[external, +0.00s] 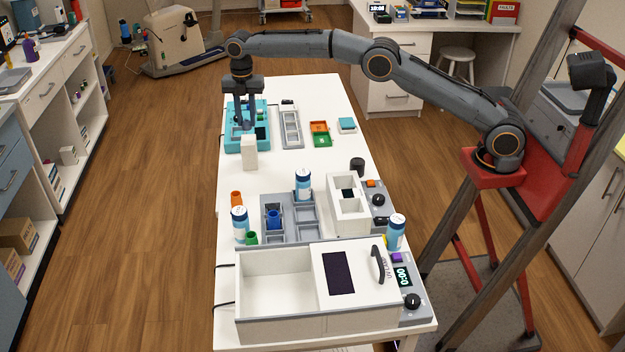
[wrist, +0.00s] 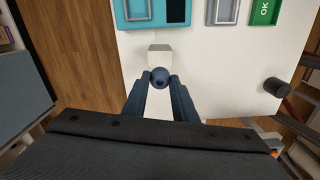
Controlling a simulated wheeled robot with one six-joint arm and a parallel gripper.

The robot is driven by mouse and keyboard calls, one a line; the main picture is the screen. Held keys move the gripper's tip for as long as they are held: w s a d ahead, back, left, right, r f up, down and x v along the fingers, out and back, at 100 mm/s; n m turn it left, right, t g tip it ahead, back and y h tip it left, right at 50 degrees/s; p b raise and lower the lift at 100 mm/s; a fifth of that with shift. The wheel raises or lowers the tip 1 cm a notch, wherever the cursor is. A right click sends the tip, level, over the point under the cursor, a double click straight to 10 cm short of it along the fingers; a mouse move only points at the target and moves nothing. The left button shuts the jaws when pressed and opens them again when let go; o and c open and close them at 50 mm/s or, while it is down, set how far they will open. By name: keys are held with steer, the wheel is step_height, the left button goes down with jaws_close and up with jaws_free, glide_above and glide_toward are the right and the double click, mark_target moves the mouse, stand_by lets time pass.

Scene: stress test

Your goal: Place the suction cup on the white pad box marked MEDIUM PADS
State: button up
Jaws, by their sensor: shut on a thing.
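My gripper (external: 246,122) points down over the far part of the white table. In the wrist view its two fingers (wrist: 160,80) are closed around a small dark blue round piece, the suction cup (wrist: 160,77). The white box (external: 249,155) stands upright on the table, just below and on the near side of the gripper in the external view. In the wrist view the box (wrist: 160,50) shows just beyond the suction cup. Its lettering is not readable. Whether the cup touches the box I cannot tell.
A teal tray (external: 232,147) lies beside the box, with a grey rack (external: 291,128) and green and orange bins (external: 320,138) to the right. A grey holder (external: 275,236), bottles and a large white open-topped unit (external: 268,318) fill the near end.

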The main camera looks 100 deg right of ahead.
mark_target(246, 121)
steer(key=shift+f+p, duration=0.45)
steer(key=shift+f, duration=1.6)
steer(key=shift+f, duration=0.15)
steer(key=o, duration=1)
step_height(246, 121, up, 10)
steer(key=shift+r+b, duration=0.1)
steer(key=shift+b, duration=0.85)
step_height(246, 121, up, 2)
steer(key=p, duration=0.5)
steer(key=shift+p, duration=0.3)
